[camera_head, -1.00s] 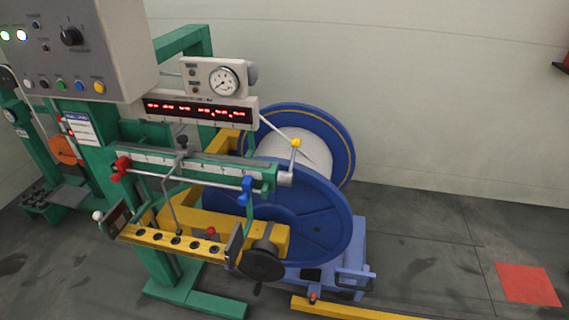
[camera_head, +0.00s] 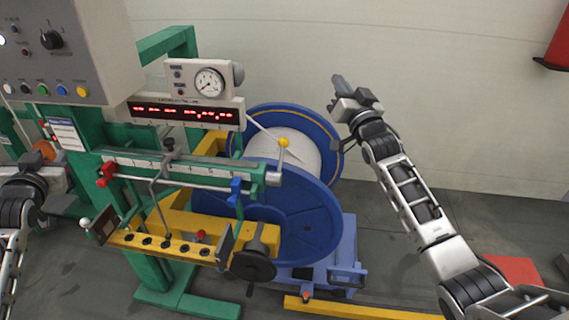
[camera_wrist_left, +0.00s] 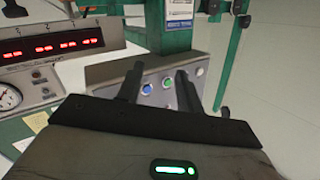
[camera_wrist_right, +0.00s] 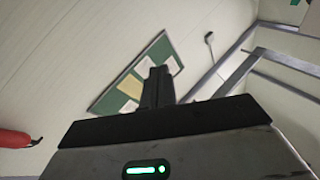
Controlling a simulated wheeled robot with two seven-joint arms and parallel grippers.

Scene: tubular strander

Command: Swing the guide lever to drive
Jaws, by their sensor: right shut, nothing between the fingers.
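A short lever with a yellow ball knob (camera_head: 283,142) stands at the right end of the green traverse rail (camera_head: 205,172) in the head view, tilted slightly right; it looks like the guide lever. My right gripper (camera_head: 340,84) is raised above and to the right of the knob, apart from it. Its fingers are together and empty, also in the right wrist view (camera_wrist_right: 158,86). My left gripper (camera_head: 62,180) is at the left edge, left of the rail. In the left wrist view its fingers (camera_wrist_left: 158,88) are apart, with nothing between them.
The blue reel (camera_head: 305,220) stands behind the rail. A grey control box (camera_head: 75,45), red display (camera_head: 188,112) and gauge box (camera_head: 203,80) are above. Red and blue clamps (camera_head: 236,192) sit on the lower rod.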

